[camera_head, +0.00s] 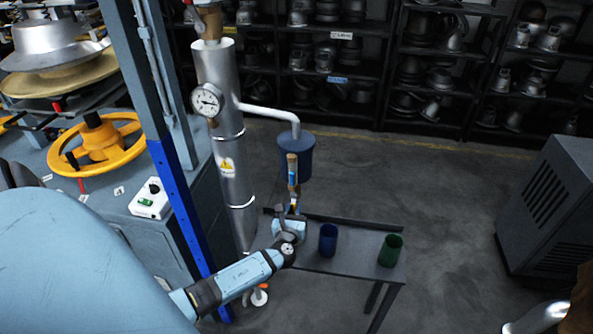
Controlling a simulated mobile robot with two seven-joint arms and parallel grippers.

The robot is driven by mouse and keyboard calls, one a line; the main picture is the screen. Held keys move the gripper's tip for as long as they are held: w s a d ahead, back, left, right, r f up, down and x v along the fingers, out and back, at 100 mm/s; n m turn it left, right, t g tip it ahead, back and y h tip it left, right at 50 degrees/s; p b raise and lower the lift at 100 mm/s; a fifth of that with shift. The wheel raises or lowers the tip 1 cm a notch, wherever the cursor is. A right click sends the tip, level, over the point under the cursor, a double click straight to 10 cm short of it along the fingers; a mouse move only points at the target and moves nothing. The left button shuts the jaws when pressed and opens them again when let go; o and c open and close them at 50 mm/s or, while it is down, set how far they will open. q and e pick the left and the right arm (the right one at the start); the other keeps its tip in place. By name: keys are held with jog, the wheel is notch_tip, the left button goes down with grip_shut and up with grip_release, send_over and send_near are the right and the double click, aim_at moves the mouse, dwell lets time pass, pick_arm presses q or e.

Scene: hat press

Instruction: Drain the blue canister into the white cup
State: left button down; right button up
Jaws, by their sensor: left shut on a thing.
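The blue canister (296,158) hangs under the bent end of a silver pipe, above the table. A brass drain valve (292,168) with a blue part runs down its front. My left gripper (293,209) is just below the canister, shut at the lower end of this valve, seemingly on its handle; the contact is small and partly hidden. No white cup can be made out clearly; a pale shape beside the gripper is hard to separate from it. A dark blue cup (328,240) and a green cup (390,250) stand upright on the table. My right gripper is not in view.
The low dark table (352,262) has a raised back edge and bare room between the cups. A silver column (222,125) with a gauge (207,101) stands left of the canister. A yellow handwheel (97,145) is further left, a grey cabinet (550,205) right.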

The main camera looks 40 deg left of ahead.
pick_arm(q)
jog(key=shift+s+a+m, duration=0.1)
jog(key=shift+m, duration=0.2)
jog(key=c, duration=1)
grip_release()
jog(key=shift+c, duration=0.2)
jog(key=b+v, duration=0.1)
jog(key=v, duration=1.2)
jog(key=shift+s+d, duration=0.25)
jog(key=shift+s, duration=0.05)
